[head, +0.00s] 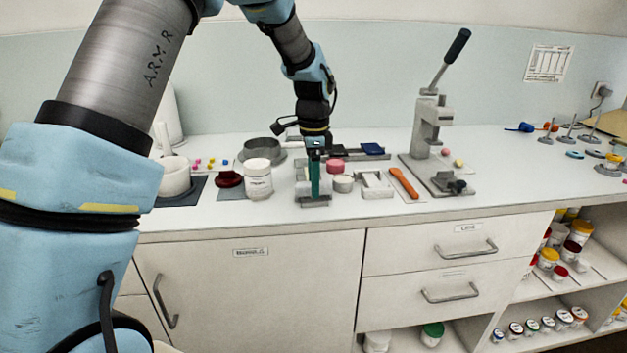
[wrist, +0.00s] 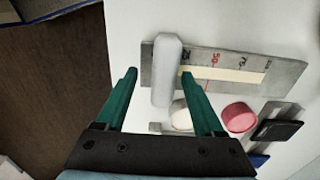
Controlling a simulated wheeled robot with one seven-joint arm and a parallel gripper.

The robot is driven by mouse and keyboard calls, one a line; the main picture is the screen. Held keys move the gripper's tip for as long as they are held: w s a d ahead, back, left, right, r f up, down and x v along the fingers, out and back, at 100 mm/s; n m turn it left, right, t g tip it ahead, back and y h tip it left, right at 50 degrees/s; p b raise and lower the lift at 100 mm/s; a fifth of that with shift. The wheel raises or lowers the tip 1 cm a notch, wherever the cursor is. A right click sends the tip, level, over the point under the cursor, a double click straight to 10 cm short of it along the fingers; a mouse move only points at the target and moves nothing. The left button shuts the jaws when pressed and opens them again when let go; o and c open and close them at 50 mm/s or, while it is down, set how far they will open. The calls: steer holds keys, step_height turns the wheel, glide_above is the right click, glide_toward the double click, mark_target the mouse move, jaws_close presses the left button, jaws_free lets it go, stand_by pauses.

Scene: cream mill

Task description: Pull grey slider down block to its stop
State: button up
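The grey slider (wrist: 167,62) is a light grey upright bar on the block in the wrist view. The block (wrist: 285,75) is a flat grey bar with a pale slot and a printed scale with red marks; the slider sits near its left end. In the head view the block's near end (head: 315,202) shows at the counter's front, and my arm and fingers hide much of the rest. My gripper (wrist: 159,75) is open, its green fingers on either side of the slider. The right finger appears close to it, with a gap on the left; contact cannot be told. My gripper also shows in the head view (head: 314,178).
A white jar (head: 258,182) stands left of the block. A pink disc (wrist: 239,117) and a white round piece (wrist: 181,117) are close to the right finger. The counter's front edge is close.

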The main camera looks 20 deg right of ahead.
step_height(320, 180, up, 11)
steer(key=b, duration=0.2)
stand_by(0.4)
steer(key=shift+f, duration=0.15)
steer(key=a+f+n, duration=0.3)
steer(key=a+n, duration=0.2)
steer(key=a, duration=0.5)
steer(key=a+f+n, duration=0.2)
steer(key=a+n, duration=0.3)
steer(key=a, duration=0.5)
steer(key=s+a+f+n, duration=0.2)
steer(key=s+a+n, duration=0.2)
steer(key=a, duration=0.3)
steer(key=s+a+f+n+t, duration=0.1)
steer(key=s+a+f+n, duration=0.2)
steer(key=s+a+n, duration=0.2)
steer(key=a+n, duration=0.1)
steer(key=a, duration=0.2)
steer(key=shift+a+f+n+t, duration=0.25)
steer(key=shift+f+n+t, duration=0.05)
